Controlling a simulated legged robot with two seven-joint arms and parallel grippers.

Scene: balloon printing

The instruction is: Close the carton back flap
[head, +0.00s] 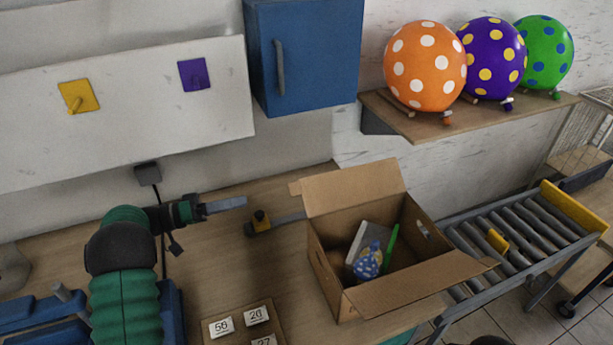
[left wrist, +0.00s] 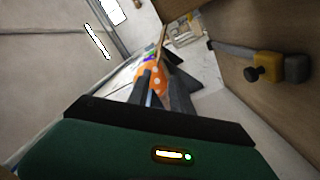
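The open carton (head: 333,282) stands on the table at the centre right. Its back flap (head: 352,188) stands up, leaning slightly back toward the wall. The front flap (head: 425,283) is folded outward. Inside lie a blue dotted item (head: 367,264), a green strip (head: 391,247) and a pale flat piece. My left gripper (head: 240,203) is left of the carton, above the table and apart from the flap, pointing right. In the left wrist view its fingers (left wrist: 163,82) show a gap with an orange balloon visible behind, and hold nothing. My right gripper is not visible.
A yellow-black tool with a grey bar (head: 262,221) lies between my left gripper and the carton. A roller conveyor (head: 510,235) is right of the carton. Number cards (head: 256,315) lie in front. A shelf with balloons (head: 425,70) and a blue cabinet (head: 310,55) hang above.

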